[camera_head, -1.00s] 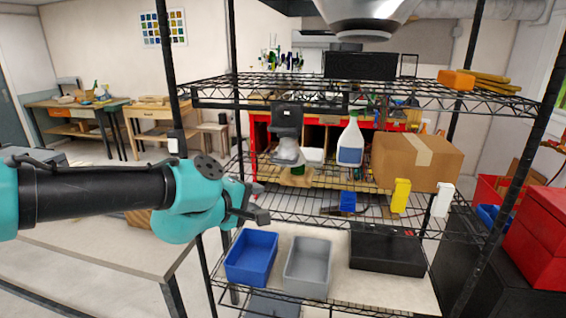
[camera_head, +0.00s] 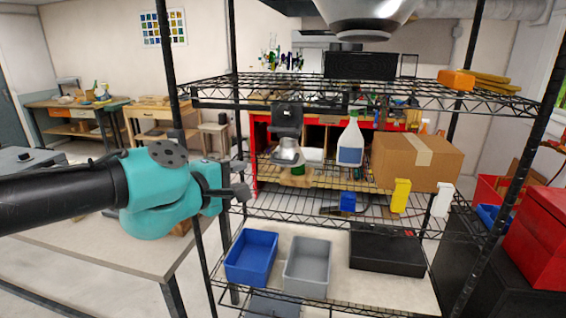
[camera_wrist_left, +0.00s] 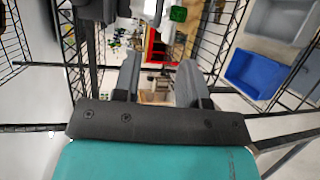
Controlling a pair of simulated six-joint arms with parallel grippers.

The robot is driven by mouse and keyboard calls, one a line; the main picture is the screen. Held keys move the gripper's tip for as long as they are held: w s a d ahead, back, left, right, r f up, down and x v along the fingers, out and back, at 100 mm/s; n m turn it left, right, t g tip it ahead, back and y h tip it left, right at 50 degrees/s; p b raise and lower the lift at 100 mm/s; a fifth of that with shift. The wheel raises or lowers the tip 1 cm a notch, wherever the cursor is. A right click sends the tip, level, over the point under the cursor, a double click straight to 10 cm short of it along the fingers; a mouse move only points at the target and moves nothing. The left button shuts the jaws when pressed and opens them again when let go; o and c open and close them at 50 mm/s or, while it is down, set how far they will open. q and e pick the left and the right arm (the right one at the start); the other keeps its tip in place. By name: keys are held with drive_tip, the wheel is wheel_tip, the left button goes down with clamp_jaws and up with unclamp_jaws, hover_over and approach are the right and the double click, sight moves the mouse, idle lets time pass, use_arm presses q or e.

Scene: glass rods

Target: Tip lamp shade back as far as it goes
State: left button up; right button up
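A dark upright fixture (camera_head: 286,118) stands on the middle shelf, left of the spray bottle. A small silver, rounded piece (camera_head: 287,151) sits at its lower front; it looks like the lamp shade, but it is too small to be sure. A pale glow shows on it. My left gripper (camera_head: 242,193) is in front of the rack's left side, below and left of the fixture and apart from it. In the left wrist view its two fingers (camera_wrist_left: 159,75) stand apart with nothing between them. My right gripper is out of view.
Blue (camera_head: 251,257) and grey (camera_head: 307,266) bins sit below. The rack's black left post (camera_head: 171,75) is close to my arm. A large metal dome (camera_head: 362,18) hangs above.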

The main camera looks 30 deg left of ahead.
sight(282, 163)
use_arm(q)
drive_tip(key=w, duration=0.5)
drive_tip(key=w+f, duration=0.1)
drive_tip(key=w, duration=0.4)
drive_tip(key=w+d+f, duration=0.1)
drive_tip(key=w, duration=0.5)
drive_tip(key=shift+d+f, duration=0.1)
drive_tip(key=shift+f, duration=0.1)
drive_tip(key=shift+c, duration=0.5)
clamp_jaws()
